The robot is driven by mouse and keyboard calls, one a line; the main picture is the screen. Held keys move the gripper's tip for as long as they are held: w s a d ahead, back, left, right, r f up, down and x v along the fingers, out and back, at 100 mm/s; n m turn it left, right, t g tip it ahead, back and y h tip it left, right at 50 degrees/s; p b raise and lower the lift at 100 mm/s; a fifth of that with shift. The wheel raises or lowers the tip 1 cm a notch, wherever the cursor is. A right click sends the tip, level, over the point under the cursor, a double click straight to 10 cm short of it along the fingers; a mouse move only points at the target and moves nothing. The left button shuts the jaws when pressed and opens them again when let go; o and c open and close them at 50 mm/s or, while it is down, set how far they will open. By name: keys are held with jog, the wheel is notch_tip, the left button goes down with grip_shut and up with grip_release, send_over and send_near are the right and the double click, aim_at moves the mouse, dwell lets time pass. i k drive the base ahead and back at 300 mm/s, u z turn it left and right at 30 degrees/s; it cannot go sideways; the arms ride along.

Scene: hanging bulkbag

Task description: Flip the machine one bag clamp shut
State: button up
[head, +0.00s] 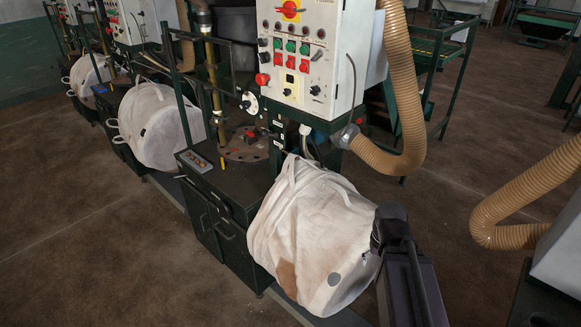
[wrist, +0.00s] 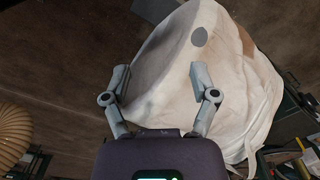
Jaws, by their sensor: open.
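The nearest machine has a white control box (head: 305,60) with rows of coloured buttons, above a dark green frame. A large off-white bulk bag (head: 310,235) hangs in front of it, with a brown patch and a grey round spot. I cannot make out the bag clamp in either view, nor read which machine is number one. In the wrist view my gripper (wrist: 159,72) is open and empty, its two grey fingers spread in front of the bag (wrist: 190,100). In the head view my arm's end is at the bag's right side; the fingers are hidden there.
More machines with white bags (head: 160,125) stand in a row at the back left. A ribbed tan hose (head: 405,90) curves down right of the control box. Another tan hose (head: 525,190) is at the right. Brown floor (head: 80,210) is open at the left.

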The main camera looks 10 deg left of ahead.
aim_at(264, 133)
jog(key=k, duration=1.35)
jog(key=u, duration=0.45)
jog(key=i, duration=1.9)
jog(key=z, duration=0.35)
